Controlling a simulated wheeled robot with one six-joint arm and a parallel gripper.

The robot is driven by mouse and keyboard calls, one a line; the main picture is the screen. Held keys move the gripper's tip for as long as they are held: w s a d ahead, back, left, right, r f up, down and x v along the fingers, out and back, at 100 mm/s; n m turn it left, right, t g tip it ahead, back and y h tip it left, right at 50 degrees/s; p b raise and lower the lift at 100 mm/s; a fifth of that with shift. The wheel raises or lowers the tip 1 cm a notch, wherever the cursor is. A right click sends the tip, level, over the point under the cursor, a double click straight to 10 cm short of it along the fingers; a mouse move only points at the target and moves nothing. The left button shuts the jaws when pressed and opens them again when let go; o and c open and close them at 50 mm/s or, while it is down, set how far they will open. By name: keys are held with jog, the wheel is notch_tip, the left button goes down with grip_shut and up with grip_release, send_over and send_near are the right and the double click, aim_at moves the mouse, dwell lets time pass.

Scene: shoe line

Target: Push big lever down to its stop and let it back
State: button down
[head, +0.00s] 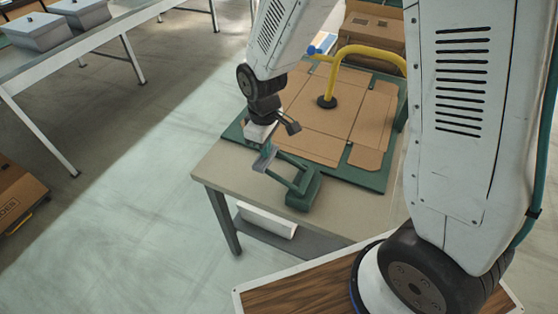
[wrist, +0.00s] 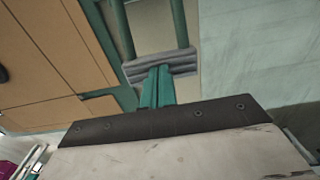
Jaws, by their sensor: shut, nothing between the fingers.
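The big lever (head: 287,172) has two green arms that run from a green block (head: 303,192) on the table's front part to a grey crossbar (head: 264,159). The lever sticks out toward the left, with its crossbar near the table's left edge. My gripper (head: 266,148) points down at the crossbar, its teal fingers together and empty. In the wrist view the closed fingertips (wrist: 158,70) overlap the grey crossbar (wrist: 182,64), with the two green arms beyond. The tips are at or just above the bar; I cannot tell whether they touch.
A flat cardboard blank (head: 312,120) lies on a green board (head: 367,178) on the table. A yellow bent tube (head: 335,70) with a black foot stands on the cardboard. An open box (head: 372,28) is behind. Open floor (head: 130,200) lies to the left.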

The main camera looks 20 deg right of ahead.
aim_at(267, 160)
jog(key=shift+s+f, duration=0.1)
jog(key=shift+f, duration=2.4)
jog(key=shift+r, duration=5.95)
